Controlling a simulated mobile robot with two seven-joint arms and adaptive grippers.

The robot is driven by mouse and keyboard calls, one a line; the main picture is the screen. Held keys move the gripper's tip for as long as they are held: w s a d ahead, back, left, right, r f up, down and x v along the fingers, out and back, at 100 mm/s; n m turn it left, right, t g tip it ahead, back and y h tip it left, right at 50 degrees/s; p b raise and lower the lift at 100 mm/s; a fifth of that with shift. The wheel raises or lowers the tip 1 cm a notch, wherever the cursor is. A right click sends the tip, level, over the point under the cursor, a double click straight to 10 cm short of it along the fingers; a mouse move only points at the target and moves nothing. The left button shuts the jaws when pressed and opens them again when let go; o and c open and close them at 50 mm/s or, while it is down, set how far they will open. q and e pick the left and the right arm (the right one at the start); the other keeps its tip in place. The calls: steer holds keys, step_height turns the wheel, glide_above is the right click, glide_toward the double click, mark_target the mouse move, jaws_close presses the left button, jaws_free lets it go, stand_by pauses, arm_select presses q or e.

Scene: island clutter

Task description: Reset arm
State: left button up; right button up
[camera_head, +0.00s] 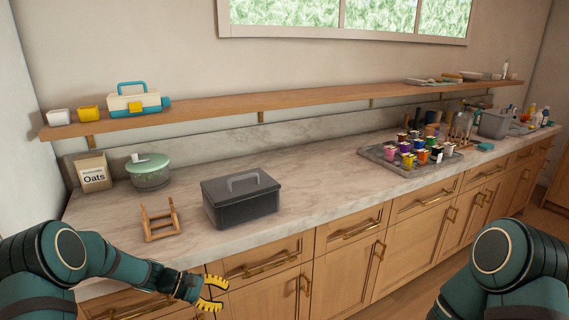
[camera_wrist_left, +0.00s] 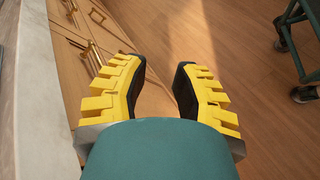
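My left gripper (camera_head: 212,292) has yellow ridged fingers and hangs in front of the cabinet fronts, just off the counter's front edge. In the left wrist view my left gripper (camera_wrist_left: 160,85) shows its two fingers apart with nothing between them, above the wooden floor. My right arm shows at the lower right of the head view as teal links; its gripper is outside the view.
The marble counter (camera_head: 300,205) holds a dark grey lidded box (camera_head: 240,205), a small wooden rack (camera_head: 160,220), an oats box (camera_head: 94,172), a green lidded pot (camera_head: 148,172) and a tray of colourful cups (camera_head: 378,155). A wooden shelf (camera_head: 300,98) runs above. Wooden floor (camera_wrist_left: 225,40) lies below.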

arm_select(q)
steer(key=s+d+f+m+g+y, duration=0.2)
steer(key=s+d+f+y, duration=0.1)
steer(key=s+f, duration=0.35)
steer(key=s+d+f+m+g+y, duration=0.1)
steer(key=s+d+f+m+y, duration=0.15)
steer(key=s+f, duration=0.45)
steer(key=s+d+m+t+y, duration=0.2)
steer(key=s+d+m, duration=0.3)
steer(key=s, duration=0.5)
steer(key=shift+s+d+r+m, duration=0.25)
steer(key=shift+r+m, duration=0.2)
steer(key=shift+m, duration=0.1)
steer(key=shift+y, duration=0.25)
